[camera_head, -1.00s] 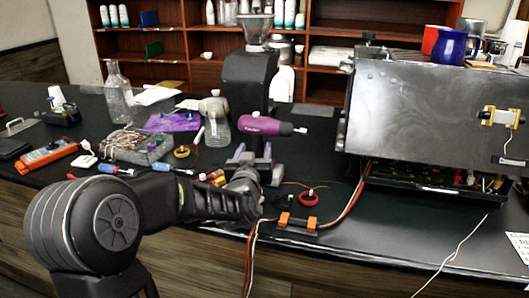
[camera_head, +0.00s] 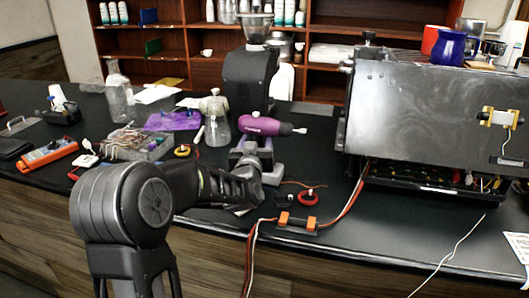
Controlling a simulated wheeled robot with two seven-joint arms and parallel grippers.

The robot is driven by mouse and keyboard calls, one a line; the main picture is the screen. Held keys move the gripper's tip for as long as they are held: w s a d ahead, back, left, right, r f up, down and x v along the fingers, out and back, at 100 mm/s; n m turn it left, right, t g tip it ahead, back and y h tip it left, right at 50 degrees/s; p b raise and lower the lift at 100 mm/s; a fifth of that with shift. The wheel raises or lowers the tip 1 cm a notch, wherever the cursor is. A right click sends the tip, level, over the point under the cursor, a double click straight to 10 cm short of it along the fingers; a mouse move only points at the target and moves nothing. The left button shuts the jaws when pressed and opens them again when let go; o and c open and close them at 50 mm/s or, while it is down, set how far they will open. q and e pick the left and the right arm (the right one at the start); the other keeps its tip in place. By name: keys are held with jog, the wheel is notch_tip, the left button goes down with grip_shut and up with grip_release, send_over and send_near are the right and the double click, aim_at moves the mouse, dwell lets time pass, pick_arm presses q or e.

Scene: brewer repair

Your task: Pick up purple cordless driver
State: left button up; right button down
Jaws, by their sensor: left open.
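The purple cordless driver (camera_head: 265,126) stands upright on the black counter, its grey tip pointing right. Its lower handle and base are partly hidden by my left gripper. My left gripper (camera_head: 252,156) is open and close to the driver's handle, in front of it and just below the purple body. I cannot tell whether the handle is between the fingers or whether they touch it. My right gripper is not in view.
A black grinder (camera_head: 249,80) stands behind the driver, and a glass bottle (camera_head: 217,128) stands to its left. A large metal brewer (camera_head: 425,115) is at the right. An orange-ended clamp (camera_head: 297,222) and wires lie near the front edge.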

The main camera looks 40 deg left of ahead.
pick_arm(q)
grip_shut()
dwell(0.4)
dwell(0.4)
dwell(0.4)
jog(key=shift+r, duration=0.25)
